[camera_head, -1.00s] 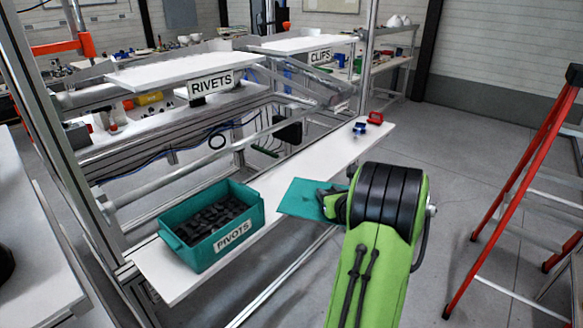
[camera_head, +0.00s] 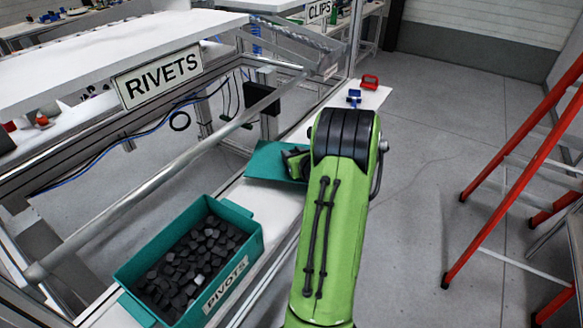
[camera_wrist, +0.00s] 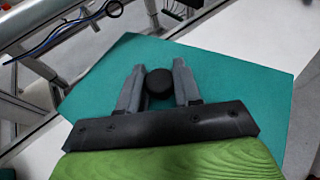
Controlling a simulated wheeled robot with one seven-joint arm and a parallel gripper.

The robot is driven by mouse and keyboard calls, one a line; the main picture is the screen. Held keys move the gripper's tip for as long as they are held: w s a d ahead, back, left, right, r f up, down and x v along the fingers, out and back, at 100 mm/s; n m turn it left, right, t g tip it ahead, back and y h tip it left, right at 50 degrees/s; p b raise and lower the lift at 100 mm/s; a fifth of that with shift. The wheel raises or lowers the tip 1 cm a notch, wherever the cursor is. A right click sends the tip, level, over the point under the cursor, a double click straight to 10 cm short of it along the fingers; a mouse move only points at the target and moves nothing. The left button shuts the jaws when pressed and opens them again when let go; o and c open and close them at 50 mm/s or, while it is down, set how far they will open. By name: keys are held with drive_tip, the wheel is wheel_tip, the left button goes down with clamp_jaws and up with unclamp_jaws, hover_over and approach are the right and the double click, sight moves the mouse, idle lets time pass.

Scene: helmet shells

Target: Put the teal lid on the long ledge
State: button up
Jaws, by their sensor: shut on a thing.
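The teal lid (camera_head: 268,164) is a flat plate with a round black knob (camera_wrist: 159,83) in its middle. My gripper (camera_head: 296,157) is shut on the knob; in the wrist view its two grey fingers (camera_wrist: 158,84) stand on either side of it. The lid (camera_wrist: 245,88) looks roughly level and is over the long white ledge (camera_head: 270,207), between the bin and the small coloured items. Whether it touches the ledge cannot be told. My arm hides the lid's right part in the head view.
A teal PIVOTS bin (camera_head: 240,222) full of black pieces stands on the ledge's near part. A blue item (camera_head: 354,97) and a red item (camera_head: 370,81) sit at its far end. A RIVETS shelf (camera_head: 110,55) is at upper left, a red ladder (camera_head: 515,180) at right.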

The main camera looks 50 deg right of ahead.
wheel_tip(320, 180, down, 4)
drive_tip(key=shift+w+f+b, duration=0.1)
drive_tip(key=shift+w+b, duration=0.05)
drive_tip(key=shift+b, duration=0.45)
drive_tip(key=shift+r, duration=0.2)
drive_tip(key=shift+f, duration=0.15)
drive_tip(key=o, duration=1.1)
drive_tip(key=v, duration=1.1)
drive_tip(key=shift+d, duration=0.1)
drive_tip(key=shift+s+a+r, duration=0.3)
drive_tip(key=shift+s+a, duration=0.05)
drive_tip(key=shift+s, duration=0.15)
